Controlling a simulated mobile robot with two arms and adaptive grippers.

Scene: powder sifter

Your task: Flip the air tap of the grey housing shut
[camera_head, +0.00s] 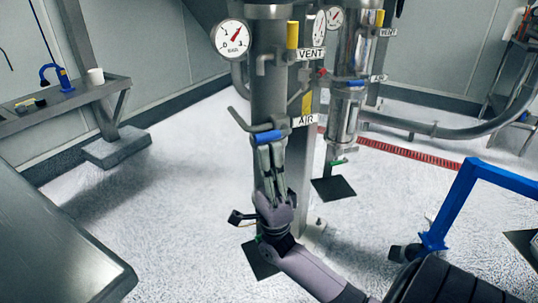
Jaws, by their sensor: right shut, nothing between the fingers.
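The grey housing (268,75) is an upright column in the middle of the view. Its AIR label (305,121) is on the right side, and the air tap with a blue handle (268,136) sits at the same height. The blue handle lies roughly level, across the pipe. My right gripper (270,149) is shut and empty, pointing up with its fingertips just below the blue handle. I cannot tell whether they touch it. My left gripper is not in view.
A pressure gauge (232,38), a VENT label (311,54) and a yellow handle (292,35) are higher up. A shiny second housing (347,60) stands close on the right. A blue frame (455,205) is at the right. Open floor lies left of the column.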

